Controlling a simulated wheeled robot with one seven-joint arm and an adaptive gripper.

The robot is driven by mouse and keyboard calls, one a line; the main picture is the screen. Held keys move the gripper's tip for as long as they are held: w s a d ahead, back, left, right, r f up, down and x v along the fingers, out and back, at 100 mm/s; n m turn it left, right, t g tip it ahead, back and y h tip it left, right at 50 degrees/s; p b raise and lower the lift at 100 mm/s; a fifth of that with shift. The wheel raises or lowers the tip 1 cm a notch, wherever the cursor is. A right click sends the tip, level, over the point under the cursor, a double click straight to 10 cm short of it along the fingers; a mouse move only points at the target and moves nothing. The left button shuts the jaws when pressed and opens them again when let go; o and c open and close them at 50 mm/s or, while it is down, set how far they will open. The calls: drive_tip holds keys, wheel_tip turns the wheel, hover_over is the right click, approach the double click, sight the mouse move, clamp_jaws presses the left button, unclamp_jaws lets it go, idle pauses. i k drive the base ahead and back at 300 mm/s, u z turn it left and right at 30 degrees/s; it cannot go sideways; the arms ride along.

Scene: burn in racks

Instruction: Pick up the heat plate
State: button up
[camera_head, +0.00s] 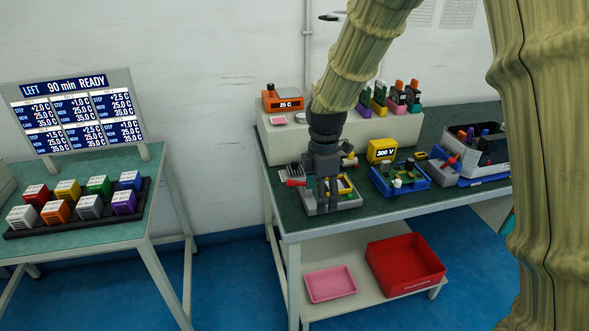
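An orange unit with a dark "25 C" display (283,102) stands on the raised white shelf at the back left of the right-hand bench. It looks like the heat plate, but no label confirms this. My gripper (327,208) points down in front of the shelf, to the right of and nearer than the orange unit. It is over a grey fixture (318,209) with yellow and red parts, and hides part of it. The fingers look close together, but their gap and any contact with the fixture are unclear.
A yellow "300 V" unit (382,150), a blue tray (398,187) with a green board, and a grey bin (483,152) stand to the right. Coloured clamps (398,96) line the shelf. A red bin (405,266) and pink tray (330,284) lie below. Coloured blocks fill a left rack (80,225).

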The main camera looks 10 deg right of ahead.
sight(296, 172)
drive_tip(key=i, duration=0.95)
